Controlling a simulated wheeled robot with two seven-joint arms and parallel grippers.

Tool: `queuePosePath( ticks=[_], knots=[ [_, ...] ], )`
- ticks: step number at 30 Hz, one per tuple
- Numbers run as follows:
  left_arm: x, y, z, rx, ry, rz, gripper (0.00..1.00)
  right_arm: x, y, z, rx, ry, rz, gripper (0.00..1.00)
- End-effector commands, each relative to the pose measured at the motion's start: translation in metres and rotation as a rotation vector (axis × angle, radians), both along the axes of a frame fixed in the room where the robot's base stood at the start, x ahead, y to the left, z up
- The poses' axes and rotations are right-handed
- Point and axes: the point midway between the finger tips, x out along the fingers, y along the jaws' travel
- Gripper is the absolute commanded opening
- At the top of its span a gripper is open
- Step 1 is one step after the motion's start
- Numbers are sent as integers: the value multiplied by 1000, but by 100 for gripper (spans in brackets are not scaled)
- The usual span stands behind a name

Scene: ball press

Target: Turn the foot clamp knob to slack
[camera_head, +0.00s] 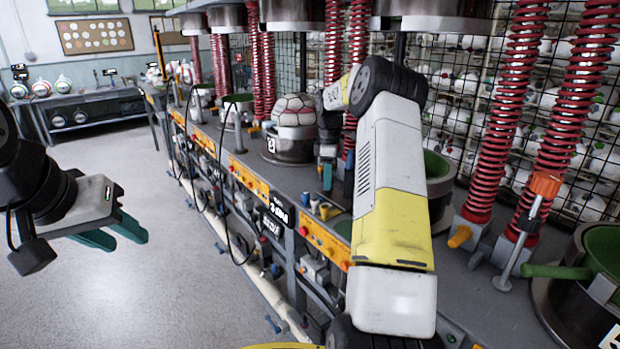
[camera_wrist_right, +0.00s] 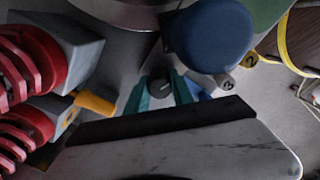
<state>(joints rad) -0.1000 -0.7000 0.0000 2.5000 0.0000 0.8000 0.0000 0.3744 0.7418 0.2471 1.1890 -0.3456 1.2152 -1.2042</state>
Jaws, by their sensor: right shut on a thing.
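A dark round knob (camera_wrist_right: 160,87) with a light pointer line lies between the teal fingers of my right gripper (camera_wrist_right: 161,92) in the right wrist view. The fingers are shut on its sides. The pointer slants up and to the right there. In the head view my right gripper (camera_head: 327,177) is low at the bench by a press, and the knob is hidden there. My left gripper (camera_head: 122,234) is open and empty over the floor at the left, away from the bench.
Beside the knob, an orange-yellow peg (camera_wrist_right: 95,102) sticks out from a grey block at the red springs (camera_wrist_right: 22,125). A blue round thing (camera_wrist_right: 212,36) stands close on the other side. A panelled ball (camera_head: 294,110) sits in a press behind. The left floor (camera_head: 140,290) is clear.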

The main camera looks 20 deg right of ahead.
Motion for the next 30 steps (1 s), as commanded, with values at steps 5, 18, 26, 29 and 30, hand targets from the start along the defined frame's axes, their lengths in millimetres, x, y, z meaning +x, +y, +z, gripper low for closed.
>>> queuePosePath(
  ticks=[5,18,26,29,30],
  knots=[
    [0,0,0,0,0,0,36,0,-1,1,0,-2,136,0],
    [0,0,0,0,0,0,36,1,-1,1,0,-3,324,0],
    [0,0,0,0,0,0,36,1,-1,1,-1,-3,343,0],
    [0,0,0,0,0,0,36,1,-1,1,-1,-3,343,0],
    [0,0,0,0,0,0,36,1,-1,1,-1,-3,343,0]
  ],
)
